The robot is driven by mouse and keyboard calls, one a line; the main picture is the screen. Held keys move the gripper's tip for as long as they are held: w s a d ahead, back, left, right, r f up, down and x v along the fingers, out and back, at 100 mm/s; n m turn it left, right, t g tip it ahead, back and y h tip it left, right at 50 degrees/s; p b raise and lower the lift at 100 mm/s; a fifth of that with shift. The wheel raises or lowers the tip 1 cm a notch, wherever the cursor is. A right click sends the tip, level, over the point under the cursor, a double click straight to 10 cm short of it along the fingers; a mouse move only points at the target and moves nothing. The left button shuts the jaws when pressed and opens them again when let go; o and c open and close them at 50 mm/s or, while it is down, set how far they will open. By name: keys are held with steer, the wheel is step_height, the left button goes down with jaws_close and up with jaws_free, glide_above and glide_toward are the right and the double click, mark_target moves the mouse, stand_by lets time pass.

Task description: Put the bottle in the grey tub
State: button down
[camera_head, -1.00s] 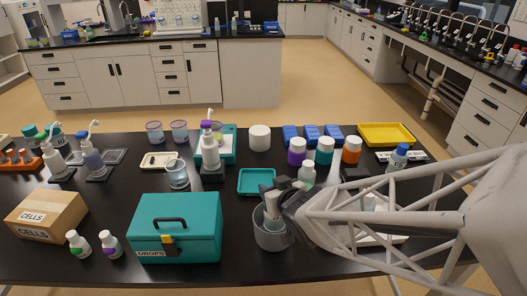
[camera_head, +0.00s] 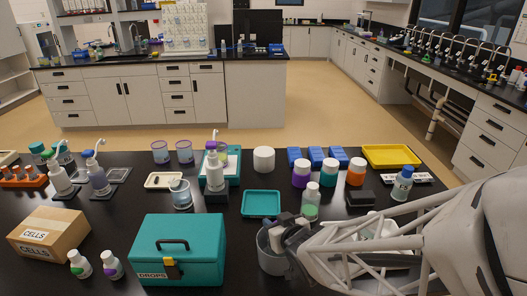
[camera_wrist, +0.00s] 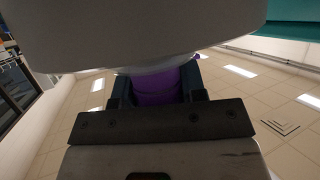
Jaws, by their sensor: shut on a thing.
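The grey tub (camera_head: 264,250) stands on the black bench, right of the teal box. My gripper (camera_head: 290,228) is at the tub's upper right edge, and its parts cover much of the tub's opening. In the wrist view, my gripper (camera_wrist: 160,95) is shut on the purple part of a bottle (camera_wrist: 158,84). A large pale body (camera_wrist: 150,35) fills the top of that view, on the far side of the purple part. In the head view I cannot clearly tell the held bottle from the gripper, nor whether it is inside the tub.
The teal box (camera_head: 180,262) stands close left of the tub. A teal tray (camera_head: 261,204) lies behind it, and a green-labelled bottle (camera_head: 310,205) stands behind the gripper. Purple, teal and orange jars (camera_head: 356,173) stand further back. Two small bottles (camera_head: 112,265) stand front left.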

steer(key=shift+f, duration=0.1)
steer(key=c, duration=0.7)
jaws_free()
steer(key=shift+v, duration=6.05)
steer(key=shift+w, duration=0.1)
steer(key=shift+r, duration=0.25)
steer(key=d+r+m+g+h, duration=0.4)
steer(key=d+h, duration=0.2)
steer(key=d, duration=0.2)
steer(key=s+r+g, duration=0.3)
steer(key=s+g, duration=0.1)
steer(key=s, duration=0.1)
steer(key=s+r+g, duration=0.2)
steer(key=s, duration=0.1)
steer(key=shift+s+d+r+m+y, duration=0.15)
steer(key=shift+d+r+m+y, duration=0.15)
steer(key=shift+r+m, duration=0.1)
